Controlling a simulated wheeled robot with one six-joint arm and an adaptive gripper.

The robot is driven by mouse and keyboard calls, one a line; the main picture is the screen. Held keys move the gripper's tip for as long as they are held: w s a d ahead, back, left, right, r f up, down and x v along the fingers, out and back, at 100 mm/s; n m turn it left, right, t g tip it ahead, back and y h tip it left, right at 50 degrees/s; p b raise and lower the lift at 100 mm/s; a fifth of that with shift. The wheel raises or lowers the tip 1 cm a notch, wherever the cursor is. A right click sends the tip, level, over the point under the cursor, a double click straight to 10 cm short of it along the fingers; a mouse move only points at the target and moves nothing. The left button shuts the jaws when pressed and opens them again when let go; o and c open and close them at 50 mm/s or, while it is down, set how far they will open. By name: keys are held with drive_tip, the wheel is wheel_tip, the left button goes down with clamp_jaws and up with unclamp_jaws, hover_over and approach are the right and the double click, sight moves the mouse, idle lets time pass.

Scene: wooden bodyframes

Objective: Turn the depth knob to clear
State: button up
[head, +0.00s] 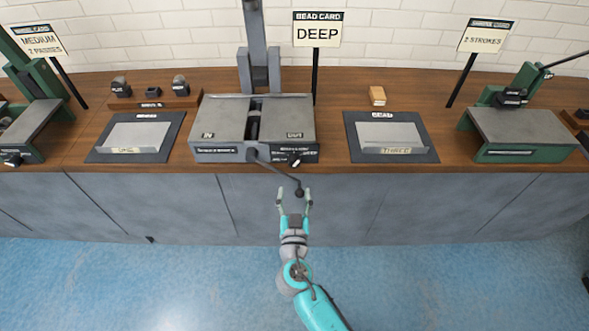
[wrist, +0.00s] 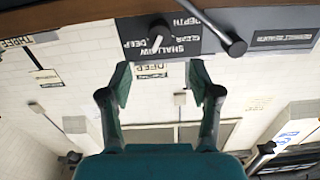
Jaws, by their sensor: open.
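The depth knob (head: 295,160) is a small black knob on the front panel of the grey middle machine (head: 222,135). In the wrist view the knob (wrist: 160,30) appears upside down, beside the words DEPTH, CLEAR, SHALLOW and DEEP. A pale mark shows on the knob, but I cannot tell surely which word it points at. My gripper (head: 295,196) is open and empty, in front of the bench. In the wrist view its fingertips (wrist: 158,76) are spread below the knob in the picture, apart from it.
A card reading DEEP (head: 317,33) stands behind. Grey trays (head: 350,150) flank the machine. The floor in front is clear.

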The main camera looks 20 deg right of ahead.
sight(295, 165)
drive_tip(key=shift+m, duration=0.9)
drive_tip(key=x, duration=1.1)
drive_tip(key=c, duration=1.1)
